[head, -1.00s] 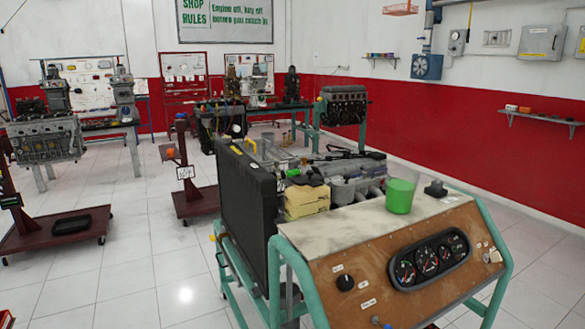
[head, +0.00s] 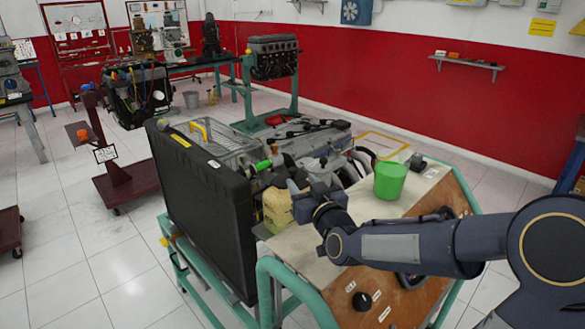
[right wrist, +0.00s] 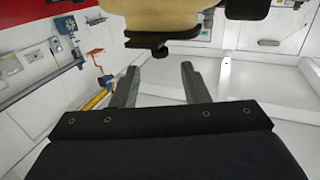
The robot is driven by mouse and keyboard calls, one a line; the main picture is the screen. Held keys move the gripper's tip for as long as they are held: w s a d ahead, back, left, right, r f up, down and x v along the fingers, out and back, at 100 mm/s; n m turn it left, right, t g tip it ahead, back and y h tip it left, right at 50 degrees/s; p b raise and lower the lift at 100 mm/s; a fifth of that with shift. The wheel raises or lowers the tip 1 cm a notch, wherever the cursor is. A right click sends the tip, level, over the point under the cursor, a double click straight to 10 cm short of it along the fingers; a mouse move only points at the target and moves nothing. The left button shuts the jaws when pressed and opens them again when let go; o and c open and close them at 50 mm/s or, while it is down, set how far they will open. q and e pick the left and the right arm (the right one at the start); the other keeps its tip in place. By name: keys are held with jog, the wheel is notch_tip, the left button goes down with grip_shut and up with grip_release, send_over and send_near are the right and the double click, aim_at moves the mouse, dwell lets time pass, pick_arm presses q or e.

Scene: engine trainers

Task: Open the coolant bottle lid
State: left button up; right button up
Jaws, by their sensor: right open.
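The coolant bottle (head: 276,208) is a cream-yellow tank near the engine stand's panel, beside the black radiator. My right gripper (head: 297,197) is at its right side in the head view and covers part of it. In the right wrist view the tan bottle (right wrist: 163,18) is at the top edge, with its black lid (right wrist: 150,42) pointing down in the picture. The right fingers (right wrist: 160,68) are open and empty. The lid sits just beyond the fingertips, roughly between them, and appears apart from them. My left gripper is not in view.
A green cup (head: 390,180) stands on the worn panel top (head: 425,178) close to my right arm. The tall black radiator (head: 205,200) borders the bottle on the left. Engine parts and hoses (head: 350,160) crowd behind.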

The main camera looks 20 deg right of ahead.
aim_at(293, 169)
jog(key=w+p, duration=0.1)
jog(key=w, duration=0.2)
jog(key=w+p, duration=0.1)
jog(key=w, duration=0.3)
jog(key=shift+w+d+r, duration=0.15)
jog(key=shift+w+d, duration=0.05)
grip_shut()
